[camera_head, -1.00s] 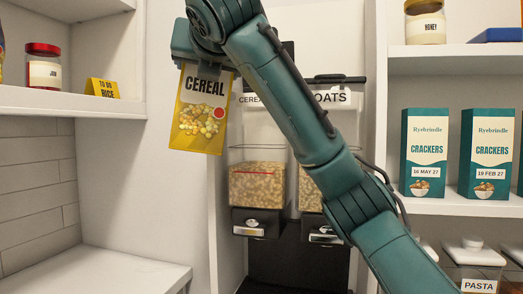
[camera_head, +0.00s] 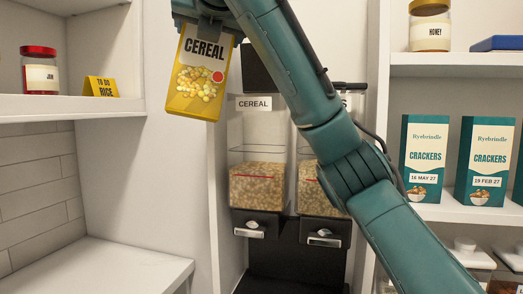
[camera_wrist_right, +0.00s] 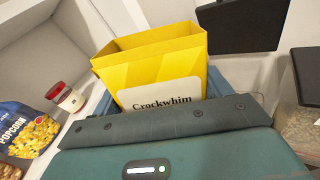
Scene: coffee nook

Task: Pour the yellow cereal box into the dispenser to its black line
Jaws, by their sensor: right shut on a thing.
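The yellow cereal box (camera_head: 199,82) hangs nearly upright, slightly tilted, at the upper left of the dispenser. My right gripper (camera_head: 207,24) is shut on its upper part. In the right wrist view the box (camera_wrist_right: 155,65) has an open top; its contents are hidden. The dispenser's left hopper (camera_head: 257,160), labelled CEREAL, holds cereal up to just above a red line. A thin dark line shows higher on its clear wall. A dark raised lid (camera_head: 262,68) stands above it. My left gripper is not in view.
A second hopper (camera_head: 316,188) stands to the right, partly behind my right arm. Cracker boxes (camera_head: 426,160) stand on the right shelf. The lower left counter (camera_head: 105,268) is clear.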

